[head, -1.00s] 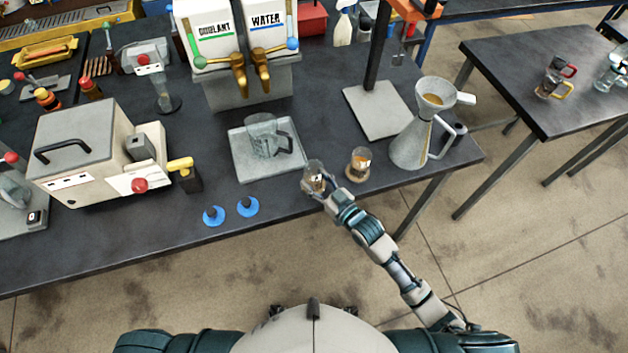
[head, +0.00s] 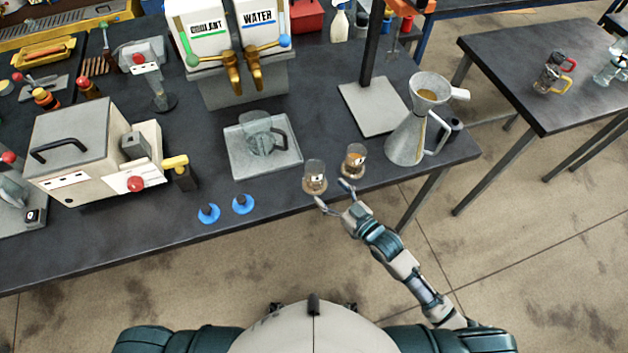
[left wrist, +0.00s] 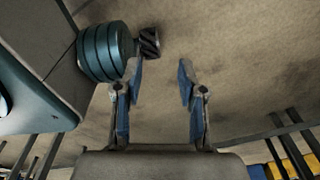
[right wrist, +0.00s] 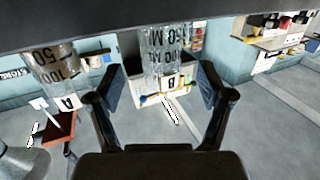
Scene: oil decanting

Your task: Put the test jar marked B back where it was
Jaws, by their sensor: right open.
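The test jar marked B (head: 314,172) stands upright on a round brown base (head: 314,193) near the table's front edge. Its B label faces my right wrist view (right wrist: 172,82). My right gripper (head: 333,194) is open, with its fingers apart in front of the jar and not closed on it. The test jar marked A (head: 354,158) stands just to the right on a similar base; it shows at the left of the right wrist view (right wrist: 68,102). My left gripper (left wrist: 158,75) is open and empty, over bare floor; it is outside the head view.
A grey tray (head: 240,165) with a clear jug (head: 258,135) lies left of the jars. A metal funnel can (head: 408,138) stands to the right. Two blue-based items (head: 208,213) sit near the front edge. A stand with a grey plate (head: 378,108) is behind.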

